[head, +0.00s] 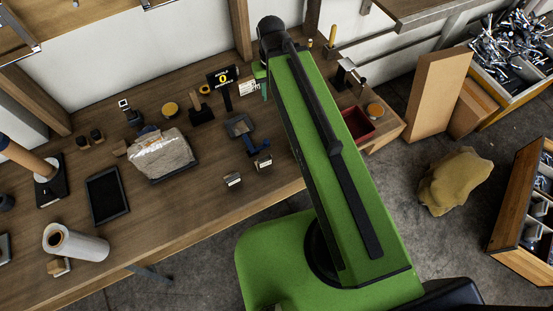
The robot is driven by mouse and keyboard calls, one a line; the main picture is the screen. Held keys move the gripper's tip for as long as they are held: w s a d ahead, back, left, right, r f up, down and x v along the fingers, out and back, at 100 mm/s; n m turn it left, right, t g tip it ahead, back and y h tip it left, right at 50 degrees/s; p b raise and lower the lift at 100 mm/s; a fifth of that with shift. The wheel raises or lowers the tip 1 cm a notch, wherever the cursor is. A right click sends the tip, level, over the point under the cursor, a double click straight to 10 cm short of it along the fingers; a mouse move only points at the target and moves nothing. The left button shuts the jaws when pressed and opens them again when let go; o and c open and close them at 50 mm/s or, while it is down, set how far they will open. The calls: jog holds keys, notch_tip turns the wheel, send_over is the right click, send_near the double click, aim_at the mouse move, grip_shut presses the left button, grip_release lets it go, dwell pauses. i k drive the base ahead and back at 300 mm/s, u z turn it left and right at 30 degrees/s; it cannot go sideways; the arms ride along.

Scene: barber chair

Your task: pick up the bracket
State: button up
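My green arm (335,165) reaches across the right part of the wooden workbench and covers part of it. My gripper does not show; the arm seems to hide it, so I cannot see whether it is open or holds anything. I cannot clearly tell which thing is the bracket. Two small metallic pieces, one (233,180) and another (263,163), lie near the bench's front edge, left of my arm. A dark blue angled piece (256,147) lies just behind them.
The workbench (200,225) holds a plastic-wrapped bundle (160,155), a black tablet (106,195), a white roll (75,245) and a red tray (358,124). A tan sack (455,182) lies on the floor at right. Drawers of metal parts (510,50) stand beyond.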

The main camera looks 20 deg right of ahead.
aim_at(264, 165)
jog(key=z, duration=0.45)
jog(key=k, duration=1.95)
jog(key=u, duration=1.4)
jog(key=i, duration=1.5)
jog(key=u, duration=0.05)
